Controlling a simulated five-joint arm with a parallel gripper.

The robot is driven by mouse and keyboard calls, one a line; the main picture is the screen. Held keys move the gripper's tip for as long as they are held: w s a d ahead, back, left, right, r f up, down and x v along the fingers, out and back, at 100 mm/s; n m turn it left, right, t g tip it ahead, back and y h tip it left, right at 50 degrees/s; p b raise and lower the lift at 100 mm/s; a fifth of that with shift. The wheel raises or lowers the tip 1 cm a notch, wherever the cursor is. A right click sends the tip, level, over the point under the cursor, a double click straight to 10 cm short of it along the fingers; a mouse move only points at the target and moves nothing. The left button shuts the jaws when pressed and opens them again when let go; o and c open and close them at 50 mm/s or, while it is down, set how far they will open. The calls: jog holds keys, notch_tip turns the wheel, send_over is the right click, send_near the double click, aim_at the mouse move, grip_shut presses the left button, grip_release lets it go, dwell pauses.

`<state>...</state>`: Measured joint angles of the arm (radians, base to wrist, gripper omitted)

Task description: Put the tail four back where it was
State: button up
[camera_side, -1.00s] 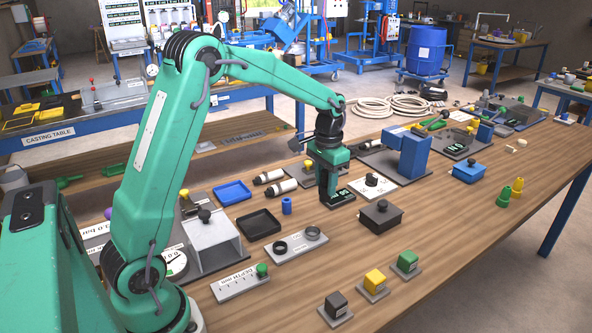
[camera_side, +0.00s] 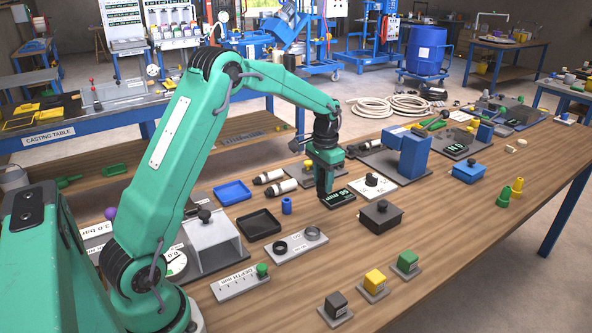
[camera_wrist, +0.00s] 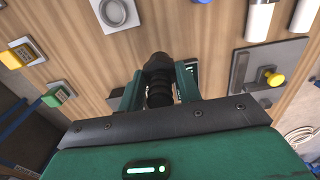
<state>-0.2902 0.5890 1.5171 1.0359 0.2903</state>
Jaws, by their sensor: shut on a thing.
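My gripper (camera_side: 323,191) points down over the middle of the wooden bench, just left of a black display plate (camera_side: 340,198). In the wrist view its fingers (camera_wrist: 160,92) are shut on a dark ribbed piece (camera_wrist: 160,94). In the side view the held piece is mostly hidden by the fingers. No mark on it can be read, so I cannot tell whether it is the tail four.
A black tray (camera_side: 258,224), blue tray (camera_side: 232,193), blue cylinder (camera_side: 286,206) and white-bodied bottles (camera_side: 282,188) stand left. A black lidded box (camera_side: 380,215) and blue machine (camera_side: 410,155) stand right. Black, yellow (camera_side: 375,280) and green buttons line the front. Bare wood lies at front right.

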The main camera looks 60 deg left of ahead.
jog(key=a+f, duration=0.1)
jog(key=a, duration=0.1)
jog(key=a+f, duration=0.1)
jog(key=a, duration=0.1)
jog(key=w+a+f, duration=0.1)
jog(key=a, duration=0.1)
jog(key=shift+f, duration=2.35)
jog(key=shift+s+f, duration=0.1)
jog(key=shift+f, duration=0.05)
jog(key=o, duration=1)
jog(key=shift+o, duration=0.2)
notch_tip(320, 180, up, 12)
jog(key=shift+r, duration=0.2)
jog(key=shift+r, duration=0.1)
